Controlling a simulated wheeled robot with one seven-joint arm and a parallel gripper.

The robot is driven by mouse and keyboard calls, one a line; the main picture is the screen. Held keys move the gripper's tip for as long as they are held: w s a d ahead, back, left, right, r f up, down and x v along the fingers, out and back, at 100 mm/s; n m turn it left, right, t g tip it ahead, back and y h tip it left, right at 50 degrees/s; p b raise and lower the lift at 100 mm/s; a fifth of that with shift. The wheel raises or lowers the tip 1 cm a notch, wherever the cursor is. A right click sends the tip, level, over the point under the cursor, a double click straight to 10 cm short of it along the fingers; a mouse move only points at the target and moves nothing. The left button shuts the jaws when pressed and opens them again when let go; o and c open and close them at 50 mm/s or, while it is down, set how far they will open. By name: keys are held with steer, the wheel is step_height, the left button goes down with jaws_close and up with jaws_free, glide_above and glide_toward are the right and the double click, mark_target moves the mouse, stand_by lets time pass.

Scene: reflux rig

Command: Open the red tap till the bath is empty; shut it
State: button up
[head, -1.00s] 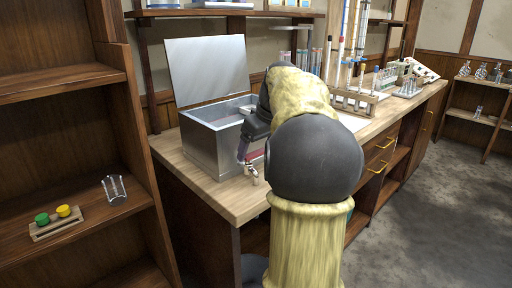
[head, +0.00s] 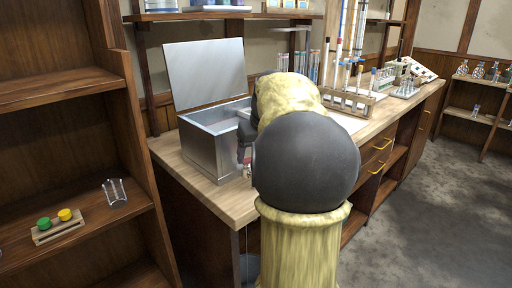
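The bath (head: 207,150) is a metal box with its lid (head: 206,72) raised, near the bench's left end. Its inside shows pale and bluish; the liquid level is unclear. The tap (head: 247,174) is low on the bath's front right side, mostly hidden; a small reddish bit shows there. My gripper (head: 244,160) points down at the tap, its dark fingers close to or touching it. My arm hides the rest, so its opening is unclear. A thin pale line, like a stream, runs down in front of the bench to a grey bucket (head: 250,266) on the floor.
The bench (head: 200,187) holds a test-tube rack (head: 347,103) and other glassware to the right of my arm. A shelf at left holds a glass piece (head: 114,191) and a wooden block with green and yellow caps (head: 58,226). Floor at right is clear.

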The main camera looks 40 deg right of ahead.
steer(key=m+g+h+p, duration=0.1)
steer(key=m+p, duration=0.1)
steer(key=m, duration=0.1)
steer(key=a+m+g+h+p, duration=0.1)
steer(key=m+p, duration=0.1)
steer(key=m, duration=0.2)
steer(key=s+a+m+h+p, duration=0.1)
steer(key=m+p, duration=0.1)
steer(key=m, duration=0.2)
steer(key=shift+s+a+r+g+p, duration=0.1)
steer(key=shift+a+g+p, duration=0.15)
steer(key=shift+g+p, duration=0.15)
steer(key=o, duration=1)
